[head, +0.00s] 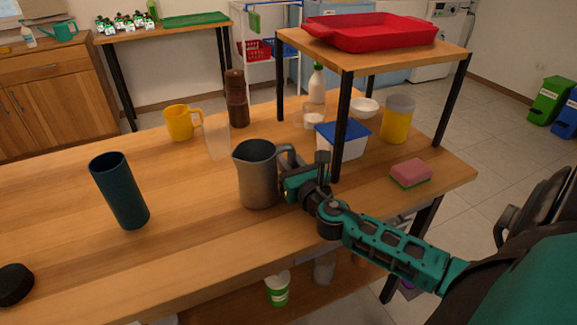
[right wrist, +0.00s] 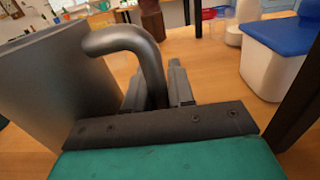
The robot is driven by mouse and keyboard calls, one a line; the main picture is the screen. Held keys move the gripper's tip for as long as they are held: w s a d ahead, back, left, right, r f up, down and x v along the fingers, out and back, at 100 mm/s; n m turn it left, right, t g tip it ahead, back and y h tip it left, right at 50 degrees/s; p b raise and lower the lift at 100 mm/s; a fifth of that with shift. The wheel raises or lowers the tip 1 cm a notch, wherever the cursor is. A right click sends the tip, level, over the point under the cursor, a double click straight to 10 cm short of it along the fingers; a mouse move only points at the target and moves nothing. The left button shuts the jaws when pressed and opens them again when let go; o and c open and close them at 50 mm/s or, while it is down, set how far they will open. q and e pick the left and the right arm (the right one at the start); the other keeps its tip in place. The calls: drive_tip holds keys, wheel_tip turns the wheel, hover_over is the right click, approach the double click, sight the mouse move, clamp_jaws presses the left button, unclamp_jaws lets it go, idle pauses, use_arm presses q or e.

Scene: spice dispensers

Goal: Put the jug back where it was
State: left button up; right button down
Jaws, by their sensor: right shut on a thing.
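A grey metal jug (head: 257,177) is upright at the middle of the wooden table, its handle toward the right. I cannot tell whether its base touches the tabletop. My right gripper (head: 300,180) comes in from the right and is shut on the jug's handle. In the right wrist view the jug's body (right wrist: 50,95) fills the left side. There its curved handle (right wrist: 150,60) passes down between the fingers of my right gripper (right wrist: 160,88). My left gripper is not in view.
A dark teal cup (head: 120,190) stands left. A yellow mug (head: 181,122), clear cup and brown grinder (head: 235,100) stand behind the jug. A blue-lidded box (head: 342,139), shelf post (head: 342,125) and sponge (head: 410,173) are close right. The table's front left is mostly clear.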

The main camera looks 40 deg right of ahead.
drive_tip(key=shift+r, duration=0.2)
drive_tip(key=shift+f, duration=0.2)
drive_tip(key=c, duration=1)
unclamp_jaws()
drive_tip(key=shift+o, duration=0.2)
drive_tip(key=shift+r, duration=0.1)
drive_tip(key=v, duration=1)
drive_tip(key=shift+s+a, duration=0.1)
drive_tip(key=shift+s, duration=0.1)
drive_tip(key=shift+v, duration=0.85)
